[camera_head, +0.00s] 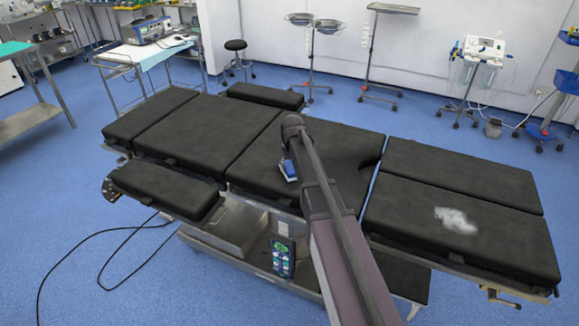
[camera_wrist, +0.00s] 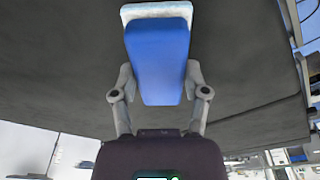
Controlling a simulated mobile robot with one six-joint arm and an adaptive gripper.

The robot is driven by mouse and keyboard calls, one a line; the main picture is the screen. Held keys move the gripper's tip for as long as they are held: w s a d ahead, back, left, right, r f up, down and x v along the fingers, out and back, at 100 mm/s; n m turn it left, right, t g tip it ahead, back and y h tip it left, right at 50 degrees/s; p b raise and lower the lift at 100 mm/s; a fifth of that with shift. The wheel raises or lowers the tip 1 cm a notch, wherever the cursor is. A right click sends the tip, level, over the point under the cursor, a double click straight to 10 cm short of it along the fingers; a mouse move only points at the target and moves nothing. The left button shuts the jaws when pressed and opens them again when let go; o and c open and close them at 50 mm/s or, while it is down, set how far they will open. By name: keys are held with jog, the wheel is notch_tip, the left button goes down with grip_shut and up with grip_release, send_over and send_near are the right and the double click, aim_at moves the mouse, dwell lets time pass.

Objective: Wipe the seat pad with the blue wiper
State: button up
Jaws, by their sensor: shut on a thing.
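The blue wiper (camera_wrist: 158,55) is a blue block with a white-grey edge at its far end in the wrist view. My gripper (camera_wrist: 158,82) has one finger on each side of it and is shut on it. In the head view the wiper (camera_head: 289,169) shows as a small blue and white piece at the middle black pad, partly hidden by my arm. That pad, with a notch at its right edge, seems to be the seat pad (camera_head: 335,145). I cannot tell whether the wiper touches it. My gripper's fingers are hidden in the head view.
A whitish smear (camera_head: 456,220) lies on the right front leg pad (camera_head: 400,208). A separate side pad (camera_head: 165,190) sticks out at the front left, another (camera_head: 265,96) at the back. A trolley (camera_head: 150,52) and stands are behind, with free floor between.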

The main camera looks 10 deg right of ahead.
aim_at(279, 168)
jog(key=shift+a, duration=0.1)
jog(key=shift+w+a, duration=1.2)
jog(key=shift+a, duration=0.3)
jog(key=shift+r, duration=0.1)
jog(key=shift+r+p, duration=2.95)
jog(key=shift+p, duration=0.15)
jog(key=shift+r, duration=0.1)
jog(key=shift+r+p, duration=1.4)
jog(key=shift+p, duration=0.15)
